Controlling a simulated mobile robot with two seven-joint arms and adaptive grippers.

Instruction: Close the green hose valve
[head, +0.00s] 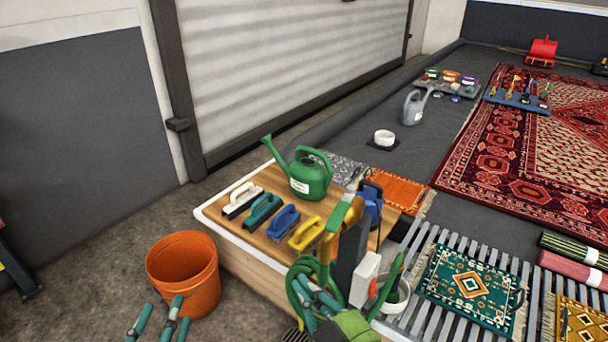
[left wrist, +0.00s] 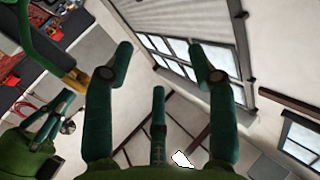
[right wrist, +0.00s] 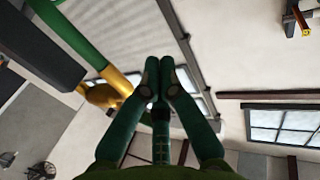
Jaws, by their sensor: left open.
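A green hose (head: 324,268) hangs coiled at a dark post (head: 350,252) at the front corner of the table. A green length with brass-yellow fittings (head: 352,205) rises beside the post; I cannot tell which part is the valve handle or how it is turned. Green hose and brass (right wrist: 103,96) also show at upper left in the right wrist view. My right gripper (head: 318,298) is in front of the coil, fingertips together (right wrist: 158,72), with nothing visible between them. My left gripper (head: 160,316) is open and empty, low in front of the orange bucket, away from the hose.
The orange bucket (head: 183,275) stands on the floor left of the table (head: 222,232). Several brushes and a green watering can (head: 310,176) are on the table. A white box (head: 364,280) is beside the post. A grating (head: 408,322) with small rugs lies right.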

